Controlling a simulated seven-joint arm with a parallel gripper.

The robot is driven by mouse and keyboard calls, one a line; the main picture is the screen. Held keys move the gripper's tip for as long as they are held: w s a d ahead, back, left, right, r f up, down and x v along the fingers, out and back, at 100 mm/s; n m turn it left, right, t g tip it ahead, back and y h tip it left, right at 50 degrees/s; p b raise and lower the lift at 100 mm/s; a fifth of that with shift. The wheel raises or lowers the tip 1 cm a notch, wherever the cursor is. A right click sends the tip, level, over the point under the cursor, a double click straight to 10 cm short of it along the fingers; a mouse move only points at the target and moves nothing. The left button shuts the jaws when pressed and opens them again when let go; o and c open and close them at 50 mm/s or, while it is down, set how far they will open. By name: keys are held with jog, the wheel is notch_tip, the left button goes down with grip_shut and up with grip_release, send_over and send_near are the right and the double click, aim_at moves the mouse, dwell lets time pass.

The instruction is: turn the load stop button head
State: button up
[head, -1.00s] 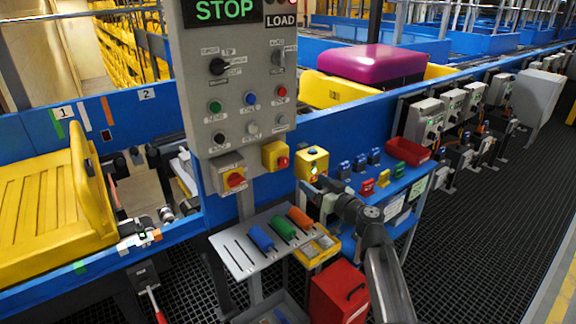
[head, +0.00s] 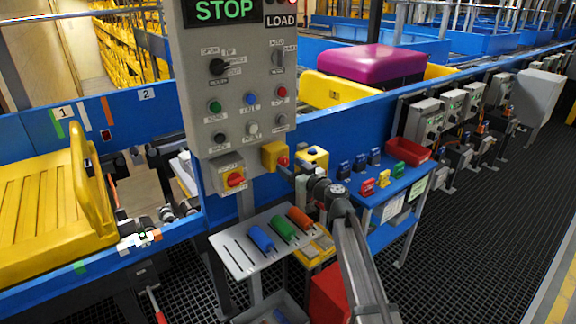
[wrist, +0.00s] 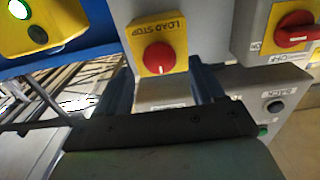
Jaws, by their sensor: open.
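The load stop button is a red round head (wrist: 159,57) on a yellow box (wrist: 160,25) labelled LOAD STOP in the wrist view. In the head view the red head (head: 283,161) is on the right part of its yellow box (head: 270,153), under the grey control panel. My gripper (wrist: 160,68) is open, with one dark finger at each side of the button head in the wrist view. I cannot tell whether the fingers touch it. In the head view my gripper (head: 287,173) is close to the button, its fingers small and partly hidden.
A red rotary switch (head: 235,180) on a grey and yellow box sits just left of the button. Another yellow box (head: 314,156) stands to the right. Below are a shelf with blue, green and orange handles (head: 240,262) and a blue table with small coloured blocks (head: 395,186).

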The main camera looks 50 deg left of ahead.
aim_at(284, 162)
jog(key=shift+a, duration=1.15)
jog(key=c, duration=1)
